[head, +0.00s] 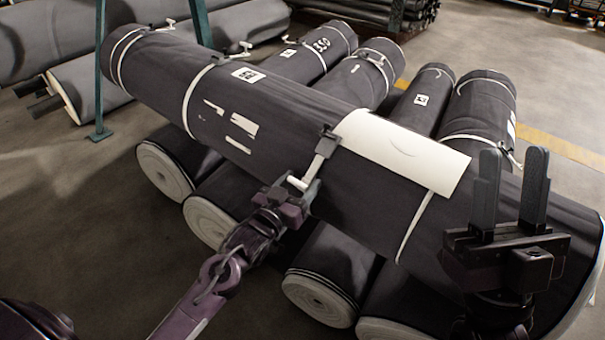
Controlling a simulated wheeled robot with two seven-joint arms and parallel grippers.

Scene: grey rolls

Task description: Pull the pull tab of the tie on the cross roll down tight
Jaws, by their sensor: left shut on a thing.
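The cross roll (285,115) is a long dark grey roll lying slantwise over several other rolls in the head view. A dark buckle (328,140) sits on its near upper side, beside a white patch. A strip runs down from it to a white pull tab (296,183). My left gripper (303,192) is at this tab on the near side of the roll and is shut on it; its fingers partly hide the tab. My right gripper (511,192) is open and empty, fingers pointing up, in front of the roll's right part.
A white patch (405,150) covers part of the cross roll's top. Thin white ties (190,97) circle the roll elsewhere. Supporting rolls (320,297) stick out below, and others (322,52) behind. A teal post (99,75) stands at the left. Open floor lies lower left.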

